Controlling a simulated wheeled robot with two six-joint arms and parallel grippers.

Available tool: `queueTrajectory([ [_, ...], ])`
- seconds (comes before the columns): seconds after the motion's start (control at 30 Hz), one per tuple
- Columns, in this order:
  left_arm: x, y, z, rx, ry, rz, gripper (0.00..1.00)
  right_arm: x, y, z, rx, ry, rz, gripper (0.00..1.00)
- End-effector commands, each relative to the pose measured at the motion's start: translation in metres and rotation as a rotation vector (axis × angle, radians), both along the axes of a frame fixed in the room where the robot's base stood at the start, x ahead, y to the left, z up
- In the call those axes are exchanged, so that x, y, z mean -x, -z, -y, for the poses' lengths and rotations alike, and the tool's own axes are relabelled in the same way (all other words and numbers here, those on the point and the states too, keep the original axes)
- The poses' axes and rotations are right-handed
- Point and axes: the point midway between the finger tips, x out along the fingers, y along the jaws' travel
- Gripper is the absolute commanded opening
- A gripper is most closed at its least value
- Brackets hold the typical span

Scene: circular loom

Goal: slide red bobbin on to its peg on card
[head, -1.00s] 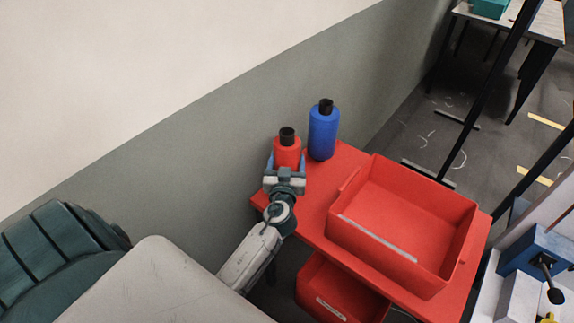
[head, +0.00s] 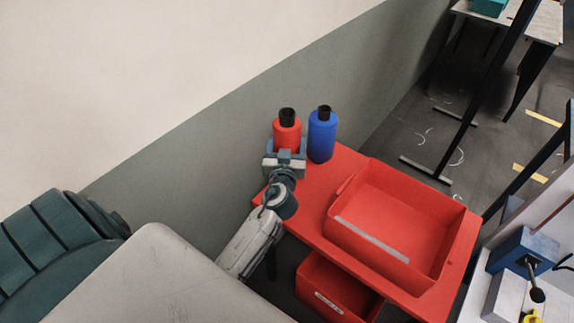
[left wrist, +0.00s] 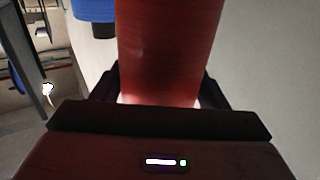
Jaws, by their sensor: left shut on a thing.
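The red bobbin (head: 287,133), with a black top, is upright at the left end of the red table, and it fills the middle of the left wrist view (left wrist: 160,50). My left gripper (head: 285,150) is shut on it, with one finger on each side. The bobbin's lower part is hidden behind the gripper in the head view, so I cannot tell whether it touches the table. A blue bobbin (head: 322,136) with a black top stands just right of it. The card and its peg cannot be made out. My right gripper is not in view.
A red tray (head: 343,210) sits on the red table (head: 315,190), with another red bin (head: 325,292) below. A grey wall (head: 200,165) is close behind the bobbins. A blue clamp-like device (head: 528,255) is at the right edge.

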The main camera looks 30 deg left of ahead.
Motion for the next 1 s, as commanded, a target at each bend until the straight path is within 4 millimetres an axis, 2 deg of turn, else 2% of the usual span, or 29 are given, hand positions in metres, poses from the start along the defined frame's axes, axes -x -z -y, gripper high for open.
queueTrajectory([
  [0.03,0.000,-0.011,0.000,-0.001,0.000,0.003,0.13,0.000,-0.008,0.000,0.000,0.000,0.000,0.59],
  [0.7,0.000,-0.083,0.000,-0.001,0.000,0.004,0.13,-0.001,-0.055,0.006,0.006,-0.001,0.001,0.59],
  [0.83,0.000,-0.092,0.000,0.000,0.000,0.002,0.13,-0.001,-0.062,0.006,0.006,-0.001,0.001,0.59],
  [1.0,0.000,-0.095,0.000,0.000,0.000,0.001,0.13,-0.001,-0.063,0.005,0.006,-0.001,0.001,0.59],
])
